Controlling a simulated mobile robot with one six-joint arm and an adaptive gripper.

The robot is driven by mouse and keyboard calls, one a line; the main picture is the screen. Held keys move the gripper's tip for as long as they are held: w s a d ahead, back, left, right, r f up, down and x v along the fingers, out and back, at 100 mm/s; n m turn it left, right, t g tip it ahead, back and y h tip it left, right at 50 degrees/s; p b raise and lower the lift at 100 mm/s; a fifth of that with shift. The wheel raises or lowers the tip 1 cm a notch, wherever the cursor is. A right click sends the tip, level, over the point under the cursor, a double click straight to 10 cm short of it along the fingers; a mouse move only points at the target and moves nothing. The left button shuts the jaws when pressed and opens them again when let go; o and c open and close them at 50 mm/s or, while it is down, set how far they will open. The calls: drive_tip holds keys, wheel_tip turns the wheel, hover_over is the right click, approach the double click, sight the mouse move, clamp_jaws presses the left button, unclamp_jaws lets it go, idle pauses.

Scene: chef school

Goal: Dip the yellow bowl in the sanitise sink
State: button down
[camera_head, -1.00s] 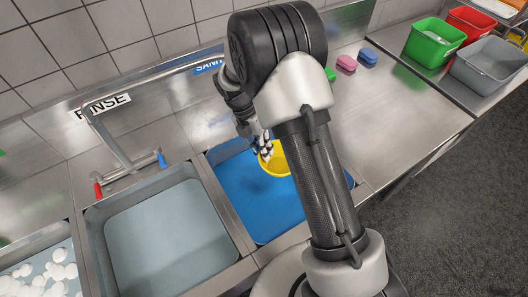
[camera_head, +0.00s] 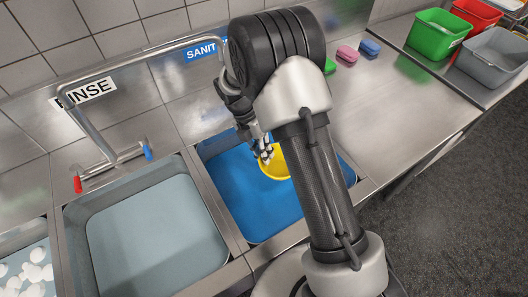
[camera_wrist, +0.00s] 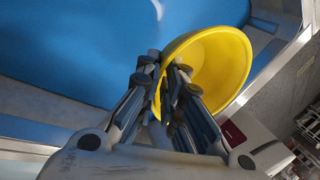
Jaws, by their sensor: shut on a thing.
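The yellow bowl (camera_head: 272,166) is in my gripper (camera_head: 265,155), over the blue sanitise sink (camera_head: 245,203) in the head view. My arm hides the bowl's right side. In the wrist view, the fingers of my gripper (camera_wrist: 163,68) are shut on the near rim of the bowl (camera_wrist: 222,55). The bowl is tilted in that view, and its hollow inside looks empty. The blue liquid of the sink (camera_wrist: 75,45) shows behind and left of it. I cannot tell whether the bowl touches the liquid.
The rinse sink (camera_head: 150,235), with a tap (camera_head: 90,130), is left of the blue sink. A foamy sink (camera_head: 30,265) is at far left. Sponges (camera_head: 347,53) and green, red and grey tubs (camera_head: 490,60) stand on the right counter.

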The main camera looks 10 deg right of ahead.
wheel_tip(320, 180, down, 18)
drive_tip(key=b, duration=0.9)
drive_tip(key=shift+f, duration=0.25)
drive_tip(key=shift+f+b, duration=0.4)
drive_tip(key=shift+f, duration=0.6)
drive_tip(key=shift+f, duration=0.15)
drive_tip(key=shift+f, duration=0.45)
drive_tip(key=shift+a, duration=0.1)
drive_tip(key=shift+s+a, duration=0.2)
drive_tip(key=shift+a, duration=0.25)
drive_tip(key=shift+d, duration=0.15)
drive_tip(key=shift+w+d, duration=0.2)
drive_tip(key=shift+d, duration=0.25)
drive_tip(key=shift+a, duration=0.1)
